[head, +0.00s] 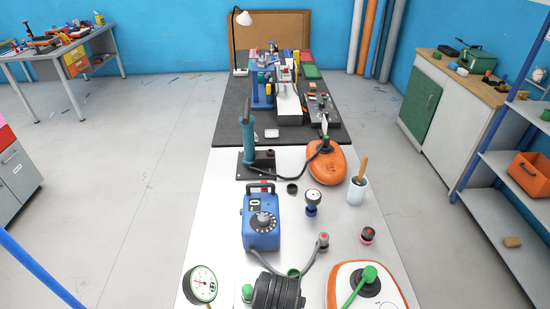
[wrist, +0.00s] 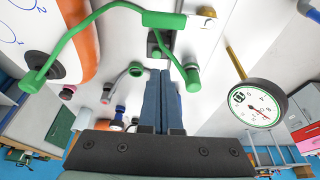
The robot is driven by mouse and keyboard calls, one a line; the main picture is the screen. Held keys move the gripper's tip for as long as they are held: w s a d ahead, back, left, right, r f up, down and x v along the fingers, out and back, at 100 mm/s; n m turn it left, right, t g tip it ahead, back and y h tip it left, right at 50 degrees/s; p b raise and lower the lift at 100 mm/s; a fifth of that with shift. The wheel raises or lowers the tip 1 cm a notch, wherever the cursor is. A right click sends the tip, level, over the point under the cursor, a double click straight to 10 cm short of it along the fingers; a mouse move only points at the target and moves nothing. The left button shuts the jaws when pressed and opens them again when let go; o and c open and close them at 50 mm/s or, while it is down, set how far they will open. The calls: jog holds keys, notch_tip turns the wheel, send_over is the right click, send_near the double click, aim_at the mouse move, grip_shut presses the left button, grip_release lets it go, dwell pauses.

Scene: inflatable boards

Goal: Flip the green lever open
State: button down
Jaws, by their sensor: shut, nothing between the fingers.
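Green lever parts show in the wrist view. A bent green rod (wrist: 70,43) runs from a green ball at the left to a green crosspiece (wrist: 165,19) at the top. A shorter green arm (wrist: 177,62) runs from near the crosspiece to a green knob (wrist: 191,78). My gripper (wrist: 166,73) is shut and empty, its blue fingertips just left of that knob; I cannot tell whether they touch. In the head view a green rod (head: 354,289) with a green knob (head: 370,272) stands over the orange-rimmed board, and another green knob (head: 247,292) is at the lower left.
A dial gauge (head: 200,283) stands at the left edge of the white table; it also shows in the wrist view (wrist: 258,102). A blue box (head: 262,236), an orange board (head: 327,165), a pump (head: 248,140) and a cup (head: 357,191) stand behind.

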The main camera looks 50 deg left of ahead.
jog(key=shift+s+d+f+p, duration=0.25)
jog(key=shift+f+p, duration=0.2)
jog(key=shift+f, duration=0.45)
jog(key=shift+s+d+f+p, duration=0.2)
jog(key=shift+d+f+p, duration=0.15)
jog(key=shift+f, duration=0.6)
jog(key=shift+s+d+f+p, duration=0.2)
jog(key=shift+f+p, duration=0.3)
jog(key=shift+f, duration=0.4)
jog(key=shift+w+m, duration=0.1)
jog(key=shift+m, duration=0.2)
